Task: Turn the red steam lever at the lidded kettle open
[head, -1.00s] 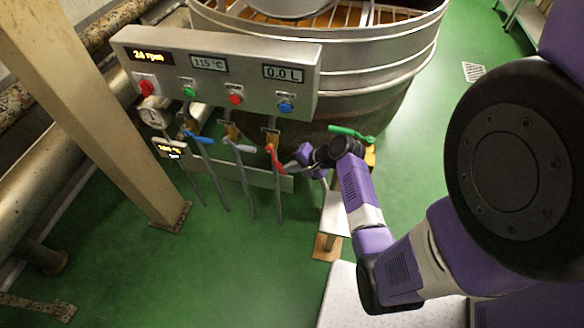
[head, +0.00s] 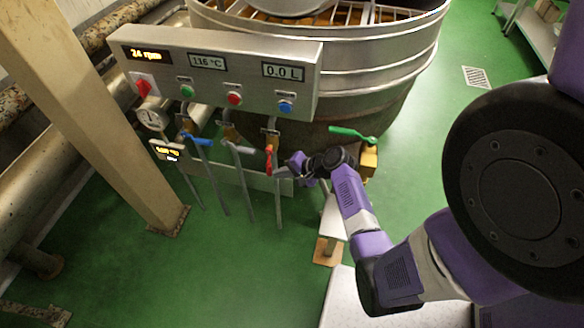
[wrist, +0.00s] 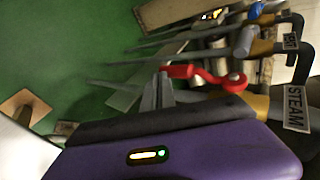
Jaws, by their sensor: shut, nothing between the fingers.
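The red steam lever (head: 268,160) hangs from its valve below the right part of the control panel, pointing nearly straight down. In the wrist view the red lever (wrist: 207,76) runs from its pivot to a tip right at my fingertips. My gripper (head: 279,171) is shut and empty, just right of the lever's lower end. In the wrist view my gripper (wrist: 163,78) lies against or very close to the lever's tip; contact cannot be told for sure. A STEAM tag (wrist: 295,108) hangs by the valve. The large steel kettle (head: 350,95) stands behind.
A blue-handled valve (head: 197,139) and a grey-handled valve (head: 240,148) sit left of the red one. A green handle (head: 352,133) is right of my wrist. The control panel (head: 215,85) overhangs the valves. A beige post (head: 95,110) stands left. Green floor is clear in front.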

